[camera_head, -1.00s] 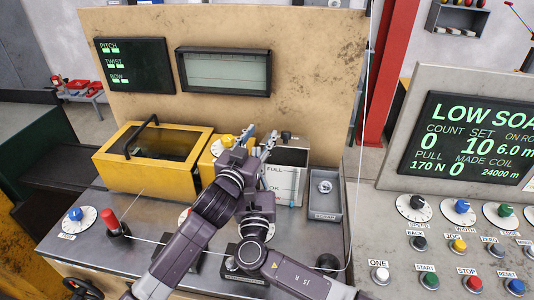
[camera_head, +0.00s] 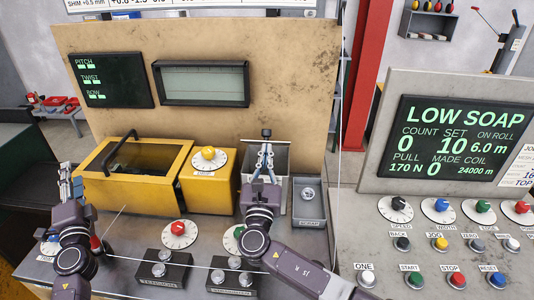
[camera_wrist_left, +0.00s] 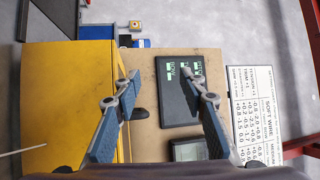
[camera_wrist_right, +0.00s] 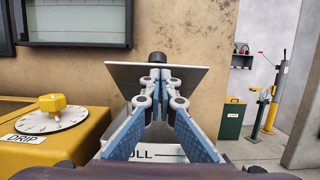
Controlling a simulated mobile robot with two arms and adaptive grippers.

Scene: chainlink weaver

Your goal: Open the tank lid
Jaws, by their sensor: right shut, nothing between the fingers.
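The tank lid (camera_wrist_right: 120,72) is a thin grey plate with a black knob (camera_wrist_right: 157,57), seen in the right wrist view. The knob also shows in the head view (camera_head: 266,133). My right gripper (camera_wrist_right: 158,80) is shut and empty, its fingertips at the lid's near edge; I cannot tell whether they touch. My left gripper (camera_wrist_left: 158,74) is open and empty, left of the yellow box (camera_head: 130,188).
A yellow drip dial (camera_head: 209,157) stands left of the tank and a grey scrap bin (camera_head: 308,200) right of it. The tan back panel (camera_head: 290,80) rises behind. A wire runs vertically right of the bin. Dials and button boxes (camera_head: 160,272) cover the front bench.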

